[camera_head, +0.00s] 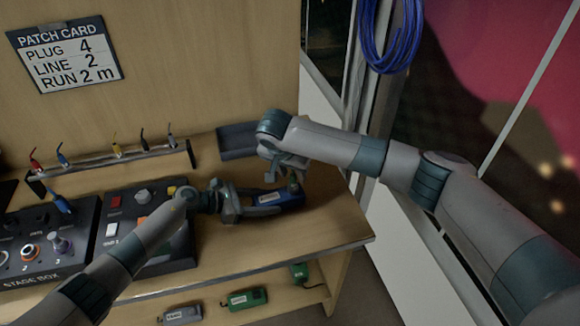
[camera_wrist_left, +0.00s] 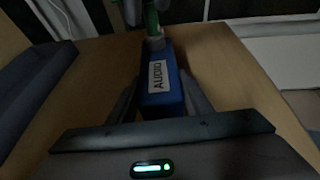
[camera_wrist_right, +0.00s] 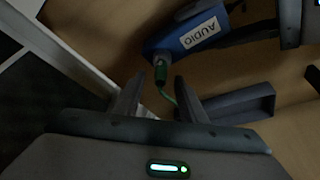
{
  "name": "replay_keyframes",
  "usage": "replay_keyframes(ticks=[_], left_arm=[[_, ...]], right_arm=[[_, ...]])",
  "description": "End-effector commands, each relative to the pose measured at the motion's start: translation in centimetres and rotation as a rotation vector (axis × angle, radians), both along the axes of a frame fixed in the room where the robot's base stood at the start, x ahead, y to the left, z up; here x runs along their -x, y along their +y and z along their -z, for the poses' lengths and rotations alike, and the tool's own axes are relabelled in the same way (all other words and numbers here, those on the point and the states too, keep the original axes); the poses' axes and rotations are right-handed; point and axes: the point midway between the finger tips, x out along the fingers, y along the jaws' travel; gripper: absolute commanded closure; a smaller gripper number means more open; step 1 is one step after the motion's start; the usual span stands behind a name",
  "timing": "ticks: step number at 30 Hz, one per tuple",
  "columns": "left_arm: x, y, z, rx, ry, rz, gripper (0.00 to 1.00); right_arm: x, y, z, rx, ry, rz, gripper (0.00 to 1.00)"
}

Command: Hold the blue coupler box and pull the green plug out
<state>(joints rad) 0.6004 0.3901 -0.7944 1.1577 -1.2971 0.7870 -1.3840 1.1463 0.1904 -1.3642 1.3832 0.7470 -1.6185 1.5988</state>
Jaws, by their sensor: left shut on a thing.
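The blue coupler box (camera_head: 277,198), labelled AUDIO, lies at the right end of the table. My left gripper (camera_head: 248,203) is shut on its sides; the left wrist view shows the box (camera_wrist_left: 163,85) between the fingers. The green plug (camera_head: 293,184) is at the box's far end; in the right wrist view the plug (camera_wrist_right: 161,70) meets the box end, with a thin green cable trailing from it. My right gripper (camera_wrist_right: 157,95) is open, its fingertips just short of the plug with the plug lined up between them. How deep the plug sits is hidden.
A dark tray (camera_head: 237,141) stands at the back of the table. A plug rack (camera_head: 110,160), a stage box (camera_head: 45,240) and a button panel (camera_head: 140,215) fill the left. Coupler boxes (camera_head: 247,298) sit on a lower shelf. A blue cable coil (camera_head: 390,45) hangs at upper right.

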Motion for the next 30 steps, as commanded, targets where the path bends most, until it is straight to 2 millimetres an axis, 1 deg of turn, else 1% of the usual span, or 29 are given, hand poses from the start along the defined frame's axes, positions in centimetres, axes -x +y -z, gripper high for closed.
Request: replay_keyframes(ticks=[3,6,17,20,21,22,24,25,27,30], left_arm=[[0.0,0.0,0.0,-0.001,0.0,0.0,0.85],[0.0,0.0,0.0,-0.001,0.0,0.0,0.85],[0.0,0.0,0.0,-0.001,0.0,0.0,0.85],[0.0,0.0,0.0,0.0,0.0,0.0,0.85],[0.0,0.0,0.0,0.0,0.0,0.0,0.85],[0.0,0.0,0.0,0.0,0.0,0.0,0.85],[0.0,0.0,0.0,0.0,0.0,0.0,0.85],[0.0,0.0,0.0,0.0,0.0,0.0,0.85],[0.0,0.0,0.0,0.0,0.0,0.0,0.85],[0.0,0.0,0.0,0.0,0.0,0.0,0.85]], right_arm=[[-0.4,-0.2,1.1,0.001,0.0,0.0,0.62],[-0.6,-0.3,1.6,0.001,0.001,-0.001,0.62],[-0.7,-0.3,1.9,0.0,0.0,-0.001,0.62],[-0.7,-0.3,1.9,0.0,0.0,-0.001,0.84],[-0.7,-0.3,1.9,0.0,0.0,-0.001,0.93],[-0.7,-0.3,1.9,0.0,0.0,-0.001,1.0],[-0.7,-0.3,1.9,0.0,0.0,-0.001,1.0],[-0.7,-0.3,1.9,0.0,0.0,-0.001,0.86],[-0.7,-0.3,1.9,0.0,0.0,-0.001,1.0],[-0.7,-0.3,1.8,0.0,-0.001,-0.001,1.0]])
